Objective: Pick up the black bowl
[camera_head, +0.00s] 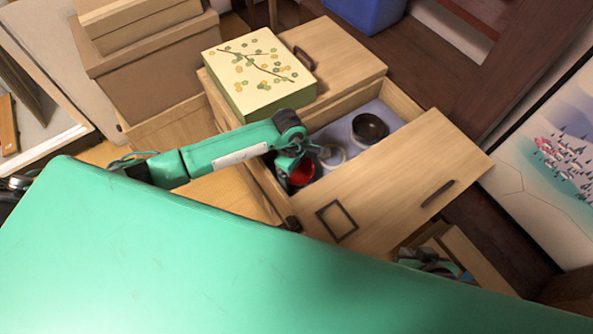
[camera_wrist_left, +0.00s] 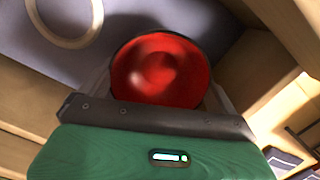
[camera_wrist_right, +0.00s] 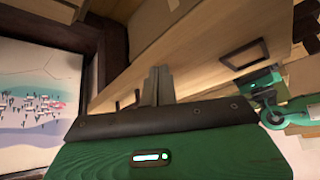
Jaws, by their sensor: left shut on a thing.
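A bowl with a glossy red inside and a black rim (camera_wrist_left: 160,70) lies in the open drawer; its red inside also shows in the head view (camera_head: 301,174). My left gripper (camera_head: 290,163) reaches down into the drawer and is shut on this bowl, one finger at each side in the left wrist view. A second bowl (camera_head: 369,129), dark brown to black, stands in the drawer, further back and to the right, apart from the gripper. My right gripper (camera_wrist_right: 158,86) is shut and empty, its fingers together in front of the cabinet.
A pale round dish (camera_head: 332,156) stands between the two bowls. The drawer walls (camera_head: 405,100) surround them closely. A patterned yellow-green box (camera_head: 258,70) sits on the cabinet top (camera_head: 335,60).

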